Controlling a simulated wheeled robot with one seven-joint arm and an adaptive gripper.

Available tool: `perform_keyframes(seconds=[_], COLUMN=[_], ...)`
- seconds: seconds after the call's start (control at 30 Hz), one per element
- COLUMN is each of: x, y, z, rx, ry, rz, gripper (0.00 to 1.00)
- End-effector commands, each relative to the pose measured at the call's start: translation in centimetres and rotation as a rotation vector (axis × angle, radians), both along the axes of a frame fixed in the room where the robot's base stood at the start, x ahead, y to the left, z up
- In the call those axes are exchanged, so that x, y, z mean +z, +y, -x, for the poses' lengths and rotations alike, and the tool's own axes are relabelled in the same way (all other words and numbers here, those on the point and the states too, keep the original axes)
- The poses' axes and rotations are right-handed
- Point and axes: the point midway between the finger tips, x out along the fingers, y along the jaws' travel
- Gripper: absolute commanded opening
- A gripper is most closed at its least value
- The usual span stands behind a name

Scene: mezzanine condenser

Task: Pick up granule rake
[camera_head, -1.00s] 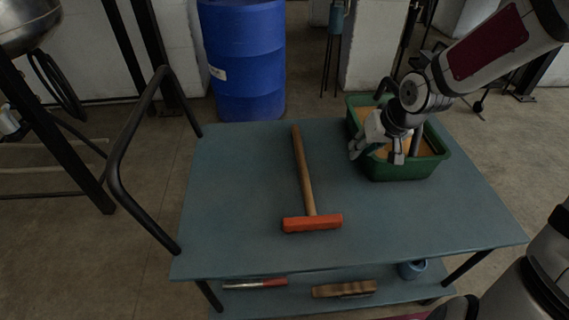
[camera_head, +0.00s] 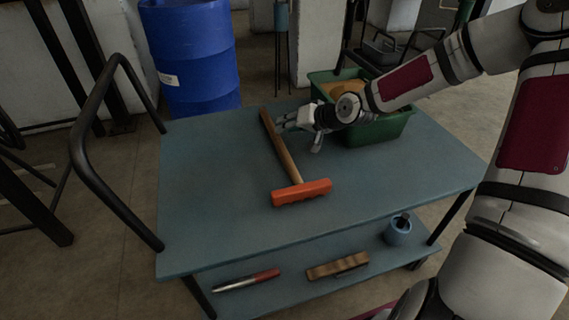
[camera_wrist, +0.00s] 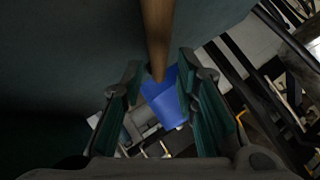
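The tool that fits the granule rake (camera_head: 284,152) has a long wooden handle and an orange block head (camera_head: 302,192). It lies on the blue-grey cart top, head toward the near edge and handle pointing away. My gripper (camera_head: 284,121) is just right of the handle's far part, with its fingers pointing left toward it. In the wrist view, my gripper (camera_wrist: 160,82) is open, with green-padded fingers apart. The handle (camera_wrist: 156,35) comes down from the top and its end shows between the fingertips, apart from both pads. The head is out of the wrist view.
A green bin (camera_head: 372,132) with orange-tan contents stands at the cart's back right, behind my wrist. A black push handle (camera_head: 85,165) rises at the left. The lower shelf holds a red-handled tool (camera_head: 246,281), a wooden brush (camera_head: 337,266) and a blue cup (camera_head: 398,232). A blue drum (camera_head: 190,60) stands behind.

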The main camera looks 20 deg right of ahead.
Motion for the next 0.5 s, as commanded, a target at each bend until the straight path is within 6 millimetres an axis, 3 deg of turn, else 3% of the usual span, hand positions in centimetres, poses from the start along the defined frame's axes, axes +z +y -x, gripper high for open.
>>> perform_keyframes(seconds=[0.5], x=[-3.2], y=[1.8], z=[-3.4], rx=[0.002], ry=[0.001], rz=[0.001], gripper=[0.28])
